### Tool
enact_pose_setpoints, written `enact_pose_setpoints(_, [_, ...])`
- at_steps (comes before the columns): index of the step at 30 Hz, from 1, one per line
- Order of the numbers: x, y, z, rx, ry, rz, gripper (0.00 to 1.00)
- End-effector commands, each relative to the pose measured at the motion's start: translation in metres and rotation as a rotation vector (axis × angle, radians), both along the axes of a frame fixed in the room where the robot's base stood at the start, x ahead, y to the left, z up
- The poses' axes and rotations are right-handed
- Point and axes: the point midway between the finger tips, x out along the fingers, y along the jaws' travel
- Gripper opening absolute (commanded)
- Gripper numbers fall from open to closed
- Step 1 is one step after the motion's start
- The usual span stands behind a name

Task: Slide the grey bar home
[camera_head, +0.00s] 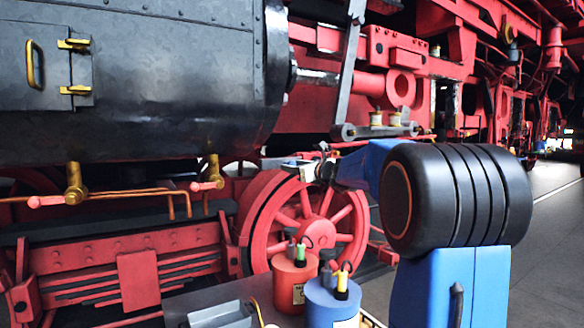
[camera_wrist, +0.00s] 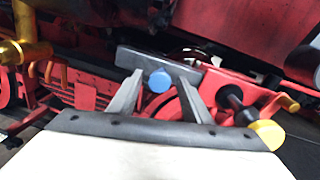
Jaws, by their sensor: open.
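A dark grey bar (camera_wrist: 150,62) lies across the upper middle of the wrist view. A round blue knob (camera_wrist: 159,82) shows just below it. My gripper (camera_wrist: 161,76) is open, with its two grey fingers apart on either side of the blue knob and their tips close to the bar's lower edge. I cannot tell whether they touch the bar. In the head view my gripper (camera_head: 318,167) is at the end of the blue arm, in front of the red spoked wheel. The bar is too small to make out there.
A red can (camera_head: 294,282) and a blue can (camera_head: 332,303) stand low in front of the wheel (camera_head: 318,230). Brass valves with red handles (camera_head: 74,183) jut out below the black cylinder (camera_head: 130,80). Open floor (camera_head: 555,250) lies at the right.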

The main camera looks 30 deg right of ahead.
Motion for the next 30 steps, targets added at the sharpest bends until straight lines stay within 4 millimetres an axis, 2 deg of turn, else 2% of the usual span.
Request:
enact_pose_setpoints(6, [0.015, 0.002, 0.000, 0.001, 0.000, -0.001, 0.44])
enact_pose_setpoints(15, [0.016, 0.002, 0.000, 0.000, 0.000, -0.001, 0.44])
enact_pose_setpoints(21, [0.016, 0.002, 0.000, 0.001, 0.000, -0.001, 0.00])
enact_pose_setpoints(26, [0.016, 0.000, 0.000, 0.000, 0.000, -0.001, 0.00])
enact_pose_setpoints(30, [0.017, -0.014, -0.001, 0.001, 0.001, -0.002, 0.00])
